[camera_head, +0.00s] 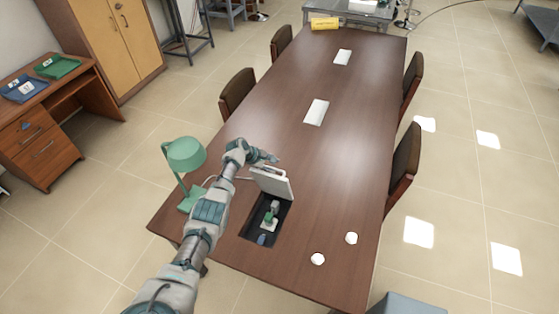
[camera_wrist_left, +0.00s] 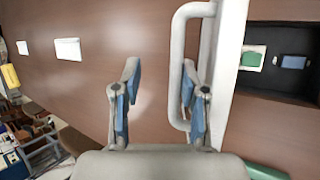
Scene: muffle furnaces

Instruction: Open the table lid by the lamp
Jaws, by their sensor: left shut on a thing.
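The table lid (camera_head: 272,183) is a pale flap, raised steeply beside the green lamp (camera_head: 185,155). Below it the dark table compartment (camera_head: 250,229) is uncovered, with small green and blue items inside. My left gripper (camera_head: 268,157) is at the lid's upper edge. In the left wrist view the lid (camera_wrist_left: 226,70) is seen edge-on, and its looped handle (camera_wrist_left: 177,45) meets the right finger of my left gripper (camera_wrist_left: 161,92). The gripper is shut on the handle, though its fingers look apart and the exact contact is hard to see. My right gripper is out of view.
The long brown table (camera_head: 290,150) has two closed pale lids (camera_head: 316,112) further back and two white discs (camera_head: 351,238) near the front right. A yellow object (camera_head: 324,23) lies at the far end. Chairs (camera_head: 404,160) line both sides.

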